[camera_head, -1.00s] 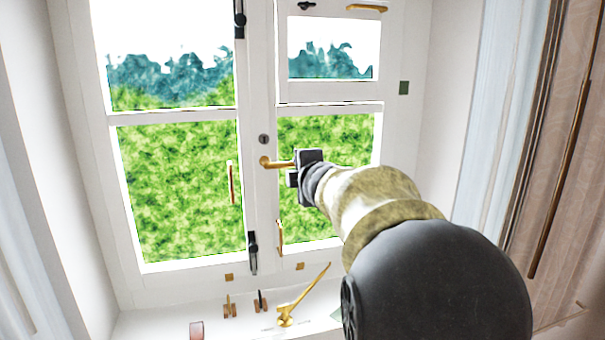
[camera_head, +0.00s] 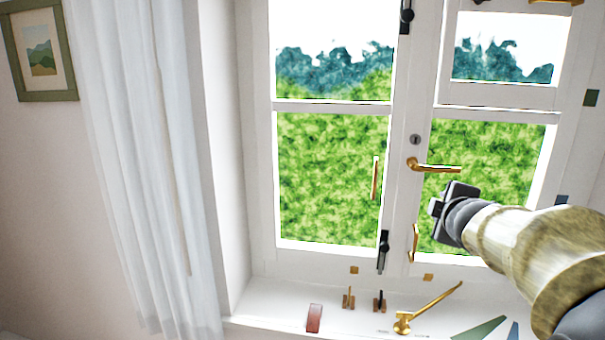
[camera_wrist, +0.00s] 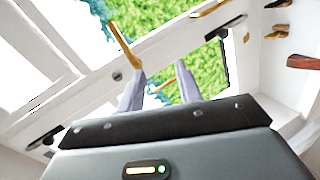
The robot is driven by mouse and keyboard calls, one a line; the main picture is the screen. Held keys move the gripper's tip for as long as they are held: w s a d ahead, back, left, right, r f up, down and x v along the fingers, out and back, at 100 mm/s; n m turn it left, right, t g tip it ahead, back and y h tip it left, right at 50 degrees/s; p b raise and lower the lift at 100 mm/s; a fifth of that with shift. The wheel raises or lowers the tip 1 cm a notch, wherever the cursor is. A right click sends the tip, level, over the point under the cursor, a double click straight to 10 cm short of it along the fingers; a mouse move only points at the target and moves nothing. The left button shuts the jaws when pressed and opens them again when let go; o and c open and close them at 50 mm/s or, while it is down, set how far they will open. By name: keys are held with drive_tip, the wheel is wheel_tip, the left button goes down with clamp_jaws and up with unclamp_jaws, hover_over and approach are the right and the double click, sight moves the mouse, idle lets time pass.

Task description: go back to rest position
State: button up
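My gripper (camera_head: 447,207) is in front of the window's right sash in the head view, below the brass lever handle (camera_head: 440,168) and apart from it in the picture. The handle sticks out to the right from the middle frame. In the wrist view, my gripper (camera_wrist: 160,68) shows two grey fingers spread apart with nothing held between them. The brass handle (camera_wrist: 122,46) shows beyond the left finger there. My arm reaches in from the lower right of the head view.
The sill (camera_head: 265,309) below holds a brass stay (camera_head: 404,323), small hooks (camera_head: 348,298) and a red-brown block (camera_head: 314,318). A black bolt (camera_head: 383,252) and upright brass pulls (camera_head: 375,178) stick out from the window. A white curtain (camera_head: 140,150) and framed picture (camera_head: 42,55) are left.

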drive_tip(key=s+a+f+m+g+y, duration=0.1)
drive_tip(key=s+a+f+m+g, duration=0.25)
drive_tip(key=f, duration=0.55)
drive_tip(key=s+a+f+m+g+y, duration=0.15)
drive_tip(key=s+a+f+m, duration=0.3)
drive_tip(key=f, duration=0.45)
drive_tip(key=s+a+f+m+g+y, duration=0.1)
drive_tip(key=s+a+f+m+g, duration=0.3)
drive_tip(key=s+a+f+g, duration=0.2)
drive_tip(key=s+a+f, duration=0.2)
drive_tip(key=s+f, duration=0.2)
drive_tip(key=s, duration=0.2)
drive_tip(key=shift+s+a+f+m, duration=0.15)
drive_tip(key=shift+a+f+m, duration=0.15)
drive_tip(key=shift+a+f, duration=0.1)
drive_tip(key=shift+c, duration=0.7)
